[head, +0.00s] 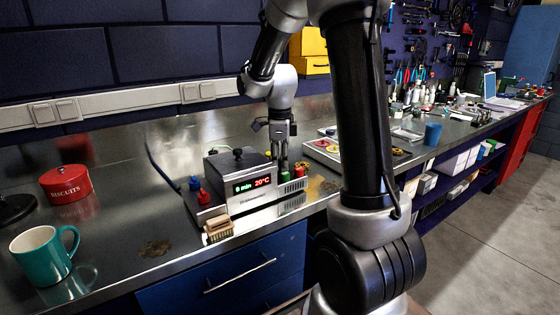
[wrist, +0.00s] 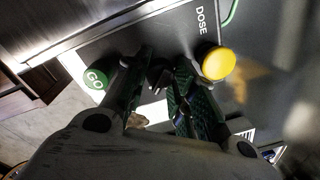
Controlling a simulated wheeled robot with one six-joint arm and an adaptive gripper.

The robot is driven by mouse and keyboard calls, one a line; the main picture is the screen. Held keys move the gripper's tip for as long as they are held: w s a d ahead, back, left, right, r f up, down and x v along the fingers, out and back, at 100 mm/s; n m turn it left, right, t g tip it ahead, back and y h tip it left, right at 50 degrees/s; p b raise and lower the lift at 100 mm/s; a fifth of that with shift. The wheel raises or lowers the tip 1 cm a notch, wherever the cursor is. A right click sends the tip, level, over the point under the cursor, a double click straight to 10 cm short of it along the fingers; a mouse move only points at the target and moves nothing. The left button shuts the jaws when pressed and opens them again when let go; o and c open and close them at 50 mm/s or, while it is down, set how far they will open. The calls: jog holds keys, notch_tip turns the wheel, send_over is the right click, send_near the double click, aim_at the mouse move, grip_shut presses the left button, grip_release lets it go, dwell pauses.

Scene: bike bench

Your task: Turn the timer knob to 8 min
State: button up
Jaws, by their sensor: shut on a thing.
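A grey ultrasonic-cleaner-like machine (head: 238,200) stands on the metal bench. Its lit display (head: 255,185) shows a one-digit minute value and 20°C; the digit looks like 0 or 8, too small to be sure. My gripper (head: 281,160) points down over the right end of the machine. In the wrist view my gripper (wrist: 160,82) has its fingers closed in around a small dark knob (wrist: 157,76), mostly hidden between them. A green GO button (wrist: 95,78) is left of the fingers and a yellow DOSE button (wrist: 218,63) is right of them.
A red and blue pair of knobs (head: 201,191) sits at the machine's left end. A wooden brush (head: 219,228) lies in front. A teal mug (head: 43,254) and a red biscuit tin (head: 66,184) stand to the left. The bench front between them is clear.

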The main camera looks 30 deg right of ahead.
aim_at(280, 165)
jog(key=o, duration=1.1)
jog(key=shift+c, duration=0.2)
jog(key=shift+r, duration=0.1)
jog(key=r, duration=0.7)
jog(key=shift+s+a+r, duration=0.1)
jog(key=shift+s+a, duration=0.1)
jog(key=shift+r, duration=0.3)
jog(key=shift+s, duration=0.1)
